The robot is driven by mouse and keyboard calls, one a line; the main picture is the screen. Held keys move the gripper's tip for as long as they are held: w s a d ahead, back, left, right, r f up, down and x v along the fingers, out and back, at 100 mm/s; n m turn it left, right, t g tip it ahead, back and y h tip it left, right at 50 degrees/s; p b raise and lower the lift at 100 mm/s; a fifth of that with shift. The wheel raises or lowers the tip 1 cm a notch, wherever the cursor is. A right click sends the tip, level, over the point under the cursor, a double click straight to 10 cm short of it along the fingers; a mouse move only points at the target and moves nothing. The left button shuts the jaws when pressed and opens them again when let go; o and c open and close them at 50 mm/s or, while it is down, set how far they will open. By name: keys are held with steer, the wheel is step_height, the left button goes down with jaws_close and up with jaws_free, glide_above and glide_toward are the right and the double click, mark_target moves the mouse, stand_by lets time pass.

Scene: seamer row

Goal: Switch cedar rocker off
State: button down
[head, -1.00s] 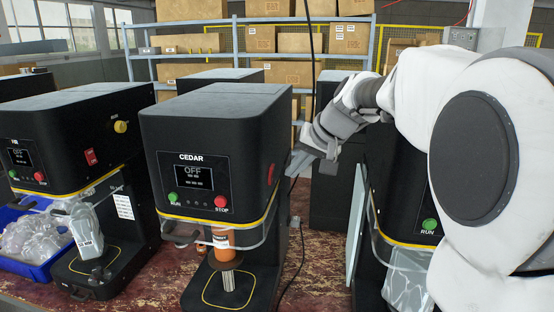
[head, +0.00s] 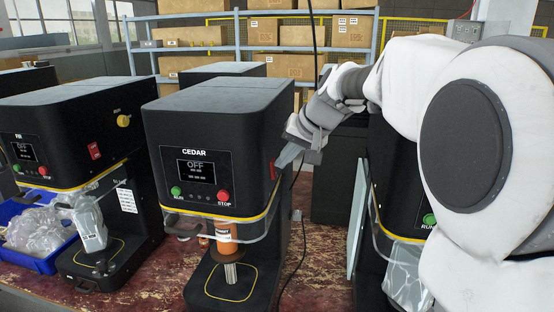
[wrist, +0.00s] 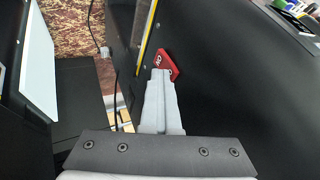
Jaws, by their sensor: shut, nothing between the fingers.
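The CEDAR machine (head: 215,135) is a black box-headed seamer in the middle of the head view. Its front screen (head: 196,171) reads OFF, above a green RUN button (head: 176,191) and a red STOP button (head: 224,195). The red rocker (head: 273,168) is on its right side wall, and shows in the wrist view (wrist: 169,66) with white marks, partly covered by my fingers. My gripper (head: 280,163) is shut and empty, its fingertips at the rocker's edge. I cannot tell whether they touch it, or which side is pressed.
Another black machine (head: 60,130) with its own red rocker (head: 94,150) stands at left, beside a blue bin (head: 28,262) of clear bags. A third machine stands at right, partly behind my arm, with a pale panel (head: 357,215). A dark cable hangs behind CEDAR.

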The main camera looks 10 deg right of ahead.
steer(key=shift+a+r+p, duration=0.15)
steer(key=shift+r+p, duration=0.4)
steer(key=shift+r, duration=0.3)
